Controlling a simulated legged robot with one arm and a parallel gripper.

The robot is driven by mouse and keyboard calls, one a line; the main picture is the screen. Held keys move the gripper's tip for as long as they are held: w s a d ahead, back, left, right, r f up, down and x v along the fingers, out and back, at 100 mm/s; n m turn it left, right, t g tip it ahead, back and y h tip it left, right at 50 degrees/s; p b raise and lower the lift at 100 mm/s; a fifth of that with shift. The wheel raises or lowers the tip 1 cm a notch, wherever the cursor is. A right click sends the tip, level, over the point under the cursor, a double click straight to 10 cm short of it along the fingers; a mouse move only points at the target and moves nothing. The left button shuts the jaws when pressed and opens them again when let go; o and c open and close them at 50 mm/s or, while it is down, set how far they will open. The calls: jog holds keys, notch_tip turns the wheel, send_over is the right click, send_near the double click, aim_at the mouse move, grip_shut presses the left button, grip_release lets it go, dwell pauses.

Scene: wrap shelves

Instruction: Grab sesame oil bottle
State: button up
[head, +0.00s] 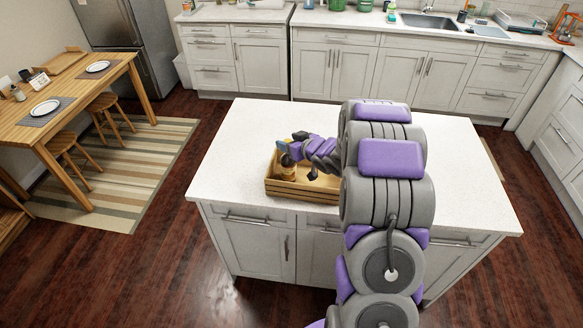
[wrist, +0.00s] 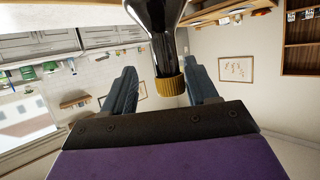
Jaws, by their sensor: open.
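A dark glossy bottle with a ribbed yellow-gold cap (wrist: 169,87) shows in the wrist view, its cap end between the two blue fingers of my gripper (wrist: 165,82). The fingers stand apart, with visible gaps on both sides of the cap. I cannot read a label, so I cannot confirm that it is sesame oil. In the head view, my gripper (head: 284,150) is over the left part of a wooden crate (head: 300,191) on the white island. A brownish bottle (head: 289,170) stands in the crate just under it. My arm hides the crate's right part.
The island top (head: 240,130) is clear to the left of the crate. A dining table (head: 95,85) with plates and stools stands at the left. Counters with a sink (head: 430,20) and a fridge (head: 125,45) line the back.

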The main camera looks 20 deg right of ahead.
jog(key=shift+w+a+f, duration=0.2)
jog(key=shift+w+a, duration=0.45)
jog(key=shift+a, duration=0.2)
jog(key=shift+a+r, duration=0.1)
jog(key=shift+a, duration=0.15)
jog(key=shift+d, duration=0.85)
jog(key=c, duration=0.6)
jog(key=shift+c, duration=0.9)
jog(key=shift+a, duration=0.1)
jog(key=shift+c, duration=0.8)
jog(key=shift+a, duration=0.55)
grip_shut()
jog(key=shift+d, duration=0.1)
